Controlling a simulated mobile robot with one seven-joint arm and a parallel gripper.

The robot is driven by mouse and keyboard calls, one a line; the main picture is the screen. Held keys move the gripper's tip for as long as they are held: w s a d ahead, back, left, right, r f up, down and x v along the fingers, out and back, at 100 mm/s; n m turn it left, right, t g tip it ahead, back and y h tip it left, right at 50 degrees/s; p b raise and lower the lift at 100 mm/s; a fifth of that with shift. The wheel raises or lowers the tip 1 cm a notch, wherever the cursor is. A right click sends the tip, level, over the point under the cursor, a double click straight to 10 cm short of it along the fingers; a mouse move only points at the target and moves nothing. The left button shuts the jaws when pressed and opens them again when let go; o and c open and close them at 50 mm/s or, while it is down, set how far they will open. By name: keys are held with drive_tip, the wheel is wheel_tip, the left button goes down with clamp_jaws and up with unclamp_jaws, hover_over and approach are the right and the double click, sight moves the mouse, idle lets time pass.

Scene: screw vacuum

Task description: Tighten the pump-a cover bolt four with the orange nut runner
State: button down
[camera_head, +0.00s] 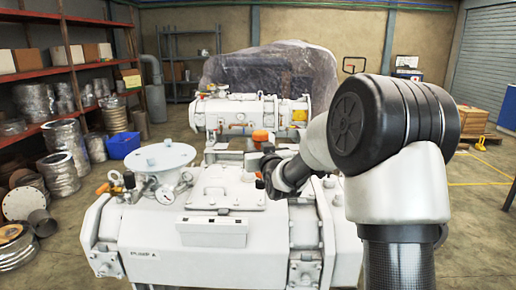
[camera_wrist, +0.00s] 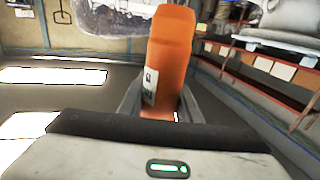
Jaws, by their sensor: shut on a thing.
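The orange nut runner (camera_wrist: 168,60) stands up between my gripper's fingers (camera_wrist: 160,112) in the wrist view, a small label on its side. My gripper is shut on it. In the head view my gripper (camera_head: 270,166) is above the right back part of the white pump A (camera_head: 150,225), by the right edge of its square cover (camera_head: 222,187) with a handle. An orange piece (camera_head: 262,136) shows just above my gripper there, likely the nut runner's top. The runner's lower end is hidden. I cannot single out bolt four or tell whether the runner touches it.
A round white flange (camera_head: 160,156) and a pressure gauge (camera_head: 166,195) rise from the pump's left side. A second white pump (camera_head: 245,112) stands behind, before a plastic-wrapped bulk (camera_head: 270,70). Shelves (camera_head: 70,65) line the left. Floor at right is mostly clear.

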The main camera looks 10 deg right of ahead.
drive_tip(key=shift+b, duration=0.6)
drive_tip(key=shift+f+b, duration=2.7)
drive_tip(key=shift+b, duration=0.1)
drive_tip(key=shift+f, duration=0.6)
drive_tip(key=c, duration=2.1)
unclamp_jaws()
clamp_jaws()
